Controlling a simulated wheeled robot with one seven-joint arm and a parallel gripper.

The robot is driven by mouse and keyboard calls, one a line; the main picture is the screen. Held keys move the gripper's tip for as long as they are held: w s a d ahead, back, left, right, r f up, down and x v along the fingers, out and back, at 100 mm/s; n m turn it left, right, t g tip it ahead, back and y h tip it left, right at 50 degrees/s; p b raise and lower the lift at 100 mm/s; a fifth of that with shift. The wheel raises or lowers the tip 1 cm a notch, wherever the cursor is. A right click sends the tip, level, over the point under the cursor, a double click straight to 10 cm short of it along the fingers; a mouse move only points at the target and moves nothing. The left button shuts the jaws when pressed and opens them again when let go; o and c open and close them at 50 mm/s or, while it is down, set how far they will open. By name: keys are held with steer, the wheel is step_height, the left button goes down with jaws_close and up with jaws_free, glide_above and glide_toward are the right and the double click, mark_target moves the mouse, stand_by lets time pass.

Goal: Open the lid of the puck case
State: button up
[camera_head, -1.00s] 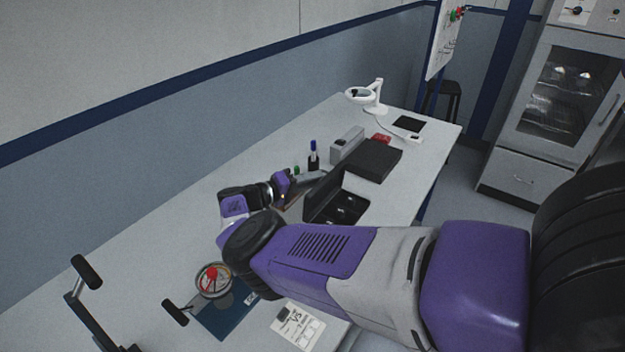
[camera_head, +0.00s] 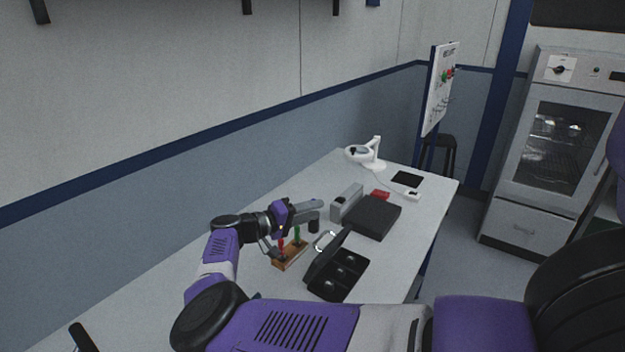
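The puck case (camera_head: 352,291) is a black box on the bench with several round dark recesses or pucks visible inside. Its lid (camera_head: 327,256) stands raised and tilted along the left side, leaving the inside exposed. A pale curved handle-like piece (camera_head: 325,240) shows at the lid's upper left edge; I cannot tell what it belongs to. My gripper (camera_head: 314,226) is above the bench, just behind the lid, apparently clear of it. Its fingers are too small and dark to tell whether they are open or shut.
A wooden block with red and green-handled tools (camera_head: 289,255) stands close under my wrist. A closed black box (camera_head: 372,217), a grey device (camera_head: 346,203) and a red item (camera_head: 379,195) lie beyond the case. A white magnifier lamp (camera_head: 367,153) stands at the far end.

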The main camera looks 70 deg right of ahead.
step_height(320, 180, up, 10)
steer(key=shift+f+b, duration=0.15)
steer(key=shift+b, duration=0.2)
steer(key=shift+c, duration=0.4)
